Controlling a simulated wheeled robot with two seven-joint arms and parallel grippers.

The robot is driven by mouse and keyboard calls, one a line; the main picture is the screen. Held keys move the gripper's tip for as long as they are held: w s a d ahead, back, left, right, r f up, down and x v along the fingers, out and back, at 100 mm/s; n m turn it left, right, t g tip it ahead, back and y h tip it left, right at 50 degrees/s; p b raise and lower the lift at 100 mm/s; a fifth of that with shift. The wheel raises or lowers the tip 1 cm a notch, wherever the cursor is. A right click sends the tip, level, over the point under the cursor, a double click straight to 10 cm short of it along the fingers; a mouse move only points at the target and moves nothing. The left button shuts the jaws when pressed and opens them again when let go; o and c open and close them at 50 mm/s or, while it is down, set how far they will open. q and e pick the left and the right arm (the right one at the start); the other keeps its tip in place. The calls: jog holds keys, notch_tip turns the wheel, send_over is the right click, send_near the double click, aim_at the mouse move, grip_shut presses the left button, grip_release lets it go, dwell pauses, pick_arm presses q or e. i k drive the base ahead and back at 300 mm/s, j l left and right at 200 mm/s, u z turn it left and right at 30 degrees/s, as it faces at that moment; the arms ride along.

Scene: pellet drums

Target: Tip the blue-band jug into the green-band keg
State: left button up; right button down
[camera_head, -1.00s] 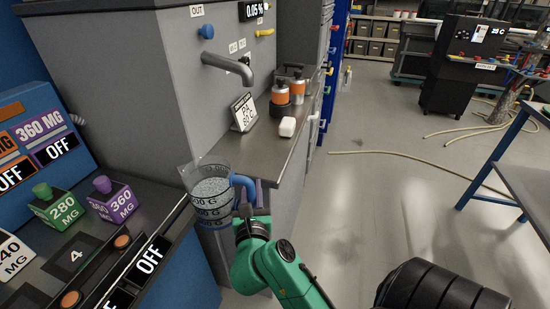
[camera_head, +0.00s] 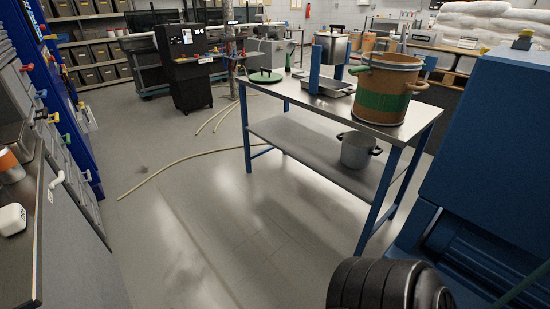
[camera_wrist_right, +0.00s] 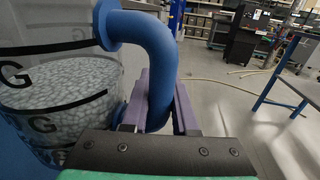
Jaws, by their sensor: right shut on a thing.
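The green-band keg (camera_head: 384,104) is an orange-brown open drum with a green band and side handles. It stands upright on the right part of a steel-topped bench (camera_head: 410,128). The clear jug (camera_wrist_right: 62,95), with black markings and a blue handle (camera_wrist_right: 155,50), fills the left of the right wrist view. It holds pale pellets. My right gripper (camera_wrist_right: 158,92) has its purple fingers shut on the handle. Neither the jug nor the right gripper shows in the head view. My left gripper is not in view.
A grey pot (camera_head: 357,151) stands on the bench's lower shelf. A green lid (camera_head: 263,77) and a steel container (camera_head: 331,46) are on top. A large blue machine (camera_head: 490,140) is at right, a counter (camera_head: 70,230) at left.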

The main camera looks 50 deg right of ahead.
aim_at(383, 95)
jog(key=i+l+z, duration=0.1)
jog(key=z, duration=0.35)
jog(key=i+l+z, duration=0.15)
jog(key=z, duration=0.35)
jog(key=i+l+z, duration=0.1)
jog(key=z, duration=0.35)
jog(key=i+z, duration=0.15)
jog(key=z, duration=0.35)
jog(key=i+z, duration=0.15)
jog(key=z, duration=0.3)
jog(key=i+j+z, duration=0.1)
jog(key=z, duration=0.4)
